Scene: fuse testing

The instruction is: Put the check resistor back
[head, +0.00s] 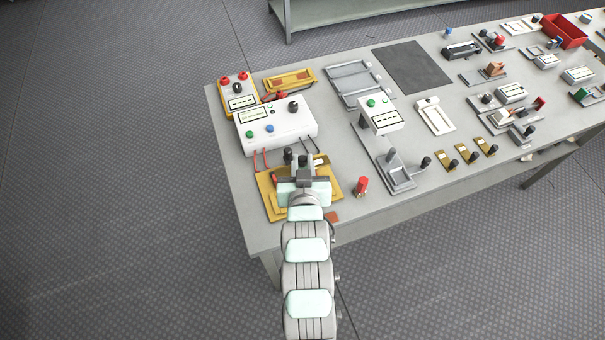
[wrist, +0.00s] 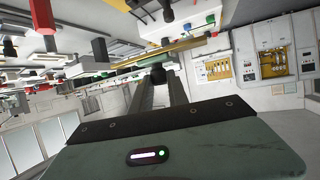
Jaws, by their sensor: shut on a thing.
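My gripper (head: 303,163) is over the yellow test fixture (head: 268,203) at the near left of the table. In the wrist view, its fingers (wrist: 160,85) are shut on a small dark piece (wrist: 158,73). I cannot tell for sure whether this is the check resistor, because the fingers hide most of it. The arm and gripper also hide the middle of the fixture. In the head view, dark upright posts show close to the fingers. I cannot tell whether the held piece touches the fixture.
Behind the fixture stands a white meter box (head: 275,125) with red and black leads. A yellow tray (head: 290,79) lies behind it. A red cylinder (head: 361,187) and a grey lever fixture (head: 398,178) stand to the right. The table's front edge is close.

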